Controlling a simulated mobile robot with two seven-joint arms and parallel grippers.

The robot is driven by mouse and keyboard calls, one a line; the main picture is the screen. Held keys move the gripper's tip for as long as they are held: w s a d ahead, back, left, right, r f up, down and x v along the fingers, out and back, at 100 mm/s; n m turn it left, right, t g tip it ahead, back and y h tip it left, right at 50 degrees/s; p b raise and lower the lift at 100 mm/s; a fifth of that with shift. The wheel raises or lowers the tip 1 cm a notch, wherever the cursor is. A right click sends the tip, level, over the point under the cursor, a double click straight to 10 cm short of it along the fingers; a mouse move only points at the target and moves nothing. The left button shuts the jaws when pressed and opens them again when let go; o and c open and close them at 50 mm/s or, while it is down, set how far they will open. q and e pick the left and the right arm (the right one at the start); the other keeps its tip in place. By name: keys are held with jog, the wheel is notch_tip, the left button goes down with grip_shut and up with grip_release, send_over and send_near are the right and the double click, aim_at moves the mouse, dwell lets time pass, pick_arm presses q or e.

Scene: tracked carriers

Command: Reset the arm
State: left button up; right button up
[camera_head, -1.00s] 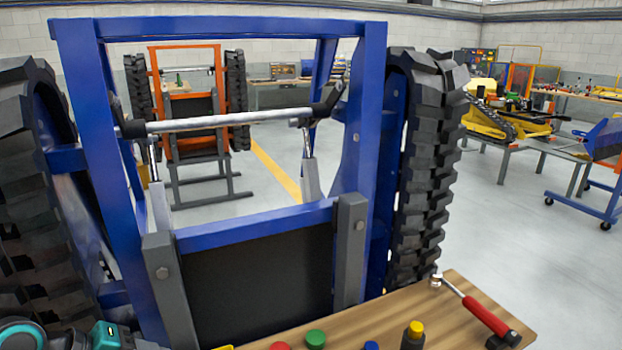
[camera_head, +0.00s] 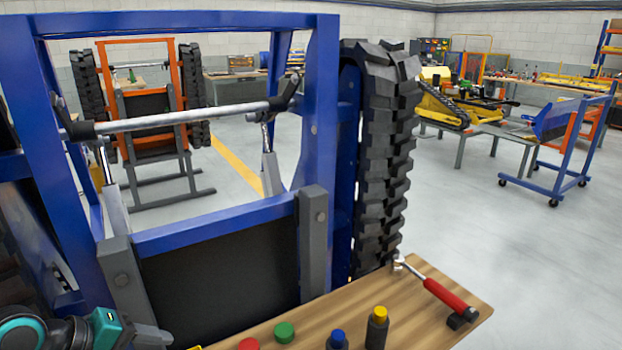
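Neither gripper's fingers show in the head view. A dark and teal part, which looks like mine, is cut off at the lower left corner. A blue frame (camera_head: 180,20) with a silver crossbar (camera_head: 180,118) stands close in front of me. A black rubber track (camera_head: 385,160) runs upright along its right side. A wooden board (camera_head: 400,325) lies at the bottom right. On it are a red-handled tool (camera_head: 446,294), a yellow-capped bottle (camera_head: 377,328), a blue-capped bottle (camera_head: 338,338) and a green round piece (camera_head: 284,331).
An orange tracked frame (camera_head: 138,42) stands farther back on the left. A yellow machine (camera_head: 440,103) sits on a grey table at the right. A blue wheeled cart (camera_head: 565,150) stands beside it. The grey floor between the board and the cart is clear.

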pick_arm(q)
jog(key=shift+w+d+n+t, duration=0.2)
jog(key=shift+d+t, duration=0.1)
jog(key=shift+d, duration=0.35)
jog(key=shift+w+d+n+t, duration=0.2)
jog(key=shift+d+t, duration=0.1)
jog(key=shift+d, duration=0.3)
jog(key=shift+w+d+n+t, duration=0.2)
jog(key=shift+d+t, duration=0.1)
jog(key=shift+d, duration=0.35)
